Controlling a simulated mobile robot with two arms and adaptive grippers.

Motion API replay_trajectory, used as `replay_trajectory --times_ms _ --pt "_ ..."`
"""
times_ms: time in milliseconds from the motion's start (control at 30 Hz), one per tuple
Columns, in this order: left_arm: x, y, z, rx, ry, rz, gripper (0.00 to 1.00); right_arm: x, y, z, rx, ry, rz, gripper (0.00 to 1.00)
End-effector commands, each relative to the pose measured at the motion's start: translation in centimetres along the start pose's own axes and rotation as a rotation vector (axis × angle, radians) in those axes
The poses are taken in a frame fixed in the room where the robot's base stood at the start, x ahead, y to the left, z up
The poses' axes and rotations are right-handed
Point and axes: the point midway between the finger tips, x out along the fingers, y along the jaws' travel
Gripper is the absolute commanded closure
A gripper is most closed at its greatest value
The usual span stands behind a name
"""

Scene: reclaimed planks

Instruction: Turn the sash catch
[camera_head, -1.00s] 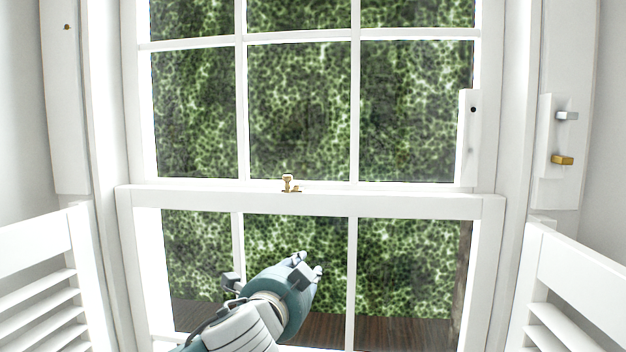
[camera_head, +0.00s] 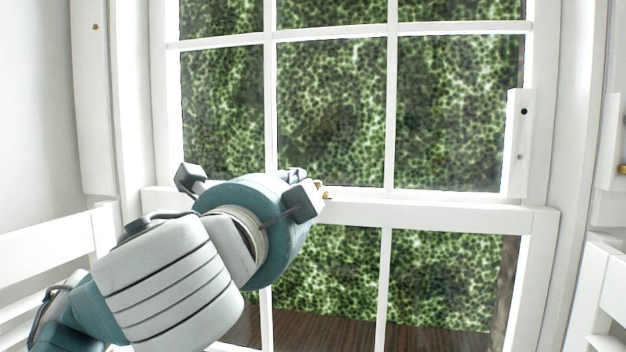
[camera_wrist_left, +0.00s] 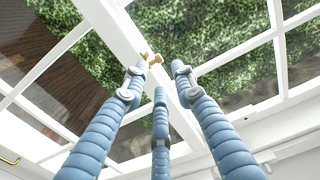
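The sash catch (camera_head: 321,188) is a small brass fitting on the white meeting rail (camera_head: 440,212) of the window. In the head view it is partly hidden behind my left gripper (camera_head: 298,177), which is up at the rail beside it. In the left wrist view the catch (camera_wrist_left: 152,57) shows just beyond the tips of my left gripper (camera_wrist_left: 159,72). The three blue segmented fingers are spread apart with nothing between them. The catch is closest to the left fingertip; I cannot tell whether they touch. My right gripper is not in view.
White glazing bars (camera_head: 391,110) divide the window, with green foliage behind. A narrow white block (camera_head: 518,145) with a dark hole stands on the right sash stile. White shutters (camera_head: 590,290) flank the window at both lower sides. The rail right of the catch is clear.

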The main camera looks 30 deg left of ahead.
Motion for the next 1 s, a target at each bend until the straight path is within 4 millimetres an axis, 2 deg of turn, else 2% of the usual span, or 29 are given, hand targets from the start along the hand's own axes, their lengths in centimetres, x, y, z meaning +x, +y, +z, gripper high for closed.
replay_trajectory --times_ms 33,267,300,533,700,800,1000 --pt "0.4 -0.1 -0.2 0.000 0.005 0.007 0.73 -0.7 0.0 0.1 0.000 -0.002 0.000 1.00" --pt "1.9 0.2 0.3 -0.009 -0.009 0.014 0.73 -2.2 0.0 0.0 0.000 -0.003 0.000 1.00" --pt "2.5 -0.5 0.5 -0.005 -0.015 0.014 0.73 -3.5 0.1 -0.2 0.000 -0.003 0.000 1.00" --pt "4.6 -0.4 0.5 -0.002 -0.012 0.012 0.73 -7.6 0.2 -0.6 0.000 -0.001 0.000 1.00" --pt "7.7 0.0 0.6 -0.004 -0.013 0.010 0.73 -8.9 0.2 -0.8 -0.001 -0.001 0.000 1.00" --pt "8.9 0.1 0.5 -0.006 -0.012 0.008 0.73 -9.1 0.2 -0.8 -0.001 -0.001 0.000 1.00" --pt "9.9 0.3 0.5 -0.007 -0.010 0.006 0.73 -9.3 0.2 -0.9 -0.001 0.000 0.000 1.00"
